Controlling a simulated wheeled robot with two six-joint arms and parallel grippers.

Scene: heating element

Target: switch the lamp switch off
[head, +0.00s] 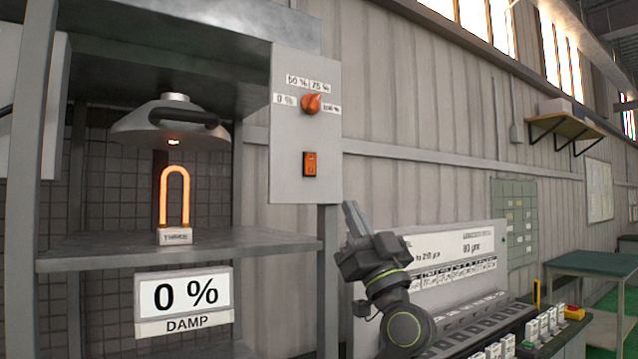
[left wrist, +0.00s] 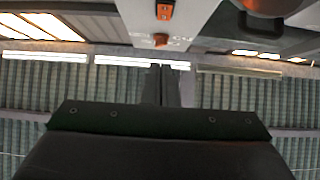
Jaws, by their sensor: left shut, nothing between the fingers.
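The lamp switch (head: 310,164) is a small orange rocker on the grey control panel (head: 285,150), below the orange knob (head: 311,103). It also shows at the top of the left wrist view (left wrist: 165,10). I cannot read its position clearly. The domed lamp (head: 165,120) hangs over the shelf with a small orange glow beneath it. My left gripper (head: 350,208) is shut and empty, below and right of the switch and apart from it. Its dark fingers show in the left wrist view (left wrist: 166,70). My right gripper is not in view.
A glowing orange heating element (head: 174,195) stands on the grey shelf (head: 110,250), with a "0 % DAMP" sign (head: 183,300) below. A sloped rack and a white board (head: 460,250) stand behind my left arm. The space before the panel looks clear.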

